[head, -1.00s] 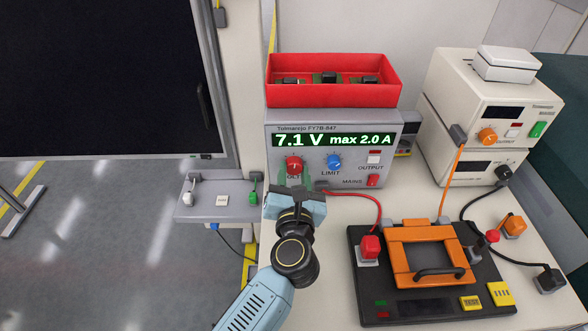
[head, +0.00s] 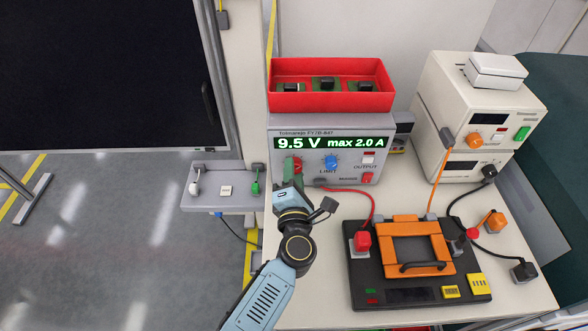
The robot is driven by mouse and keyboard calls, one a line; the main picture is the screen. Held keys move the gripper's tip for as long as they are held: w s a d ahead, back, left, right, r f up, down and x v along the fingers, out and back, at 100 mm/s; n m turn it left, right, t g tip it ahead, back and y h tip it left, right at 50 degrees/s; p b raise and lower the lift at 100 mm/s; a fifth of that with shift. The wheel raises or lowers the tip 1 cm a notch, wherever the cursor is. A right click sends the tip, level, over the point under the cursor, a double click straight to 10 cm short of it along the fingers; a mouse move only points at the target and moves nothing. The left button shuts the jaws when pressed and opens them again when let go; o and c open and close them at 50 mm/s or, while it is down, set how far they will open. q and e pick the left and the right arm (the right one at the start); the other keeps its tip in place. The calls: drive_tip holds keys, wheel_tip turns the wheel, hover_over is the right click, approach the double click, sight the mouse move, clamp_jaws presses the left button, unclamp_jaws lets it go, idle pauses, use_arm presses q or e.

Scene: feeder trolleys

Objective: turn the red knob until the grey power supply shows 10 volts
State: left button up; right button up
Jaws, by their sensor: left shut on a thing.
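The grey power supply (head: 315,172) stands on the bench, and its green display (head: 332,143) reads 9.5 V, max 2.0 A. The red knob (head: 293,165) is on the left of its front panel, partly hidden by my gripper. My left gripper (head: 291,178) is at the red knob, rolled to a slant, with its fingers shut on the knob. The blue LIMIT knob (head: 331,162) is just to the right of it, apart from the fingers. My right gripper is not in the head view.
A red bin (head: 330,100) with dark parts sits on the supply. A black test fixture with an orange frame (head: 445,255) lies in front at right, a red lead running to it. Cream instruments (head: 437,125) stand at right. A small grey shelf (head: 208,202) is at left.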

use_arm(q)
drive_tip(key=shift+m, duration=0.4)
drive_tip(key=o, duration=1)
drive_tip(key=s, duration=1.3)
drive_tip(key=shift+s, duration=0.25)
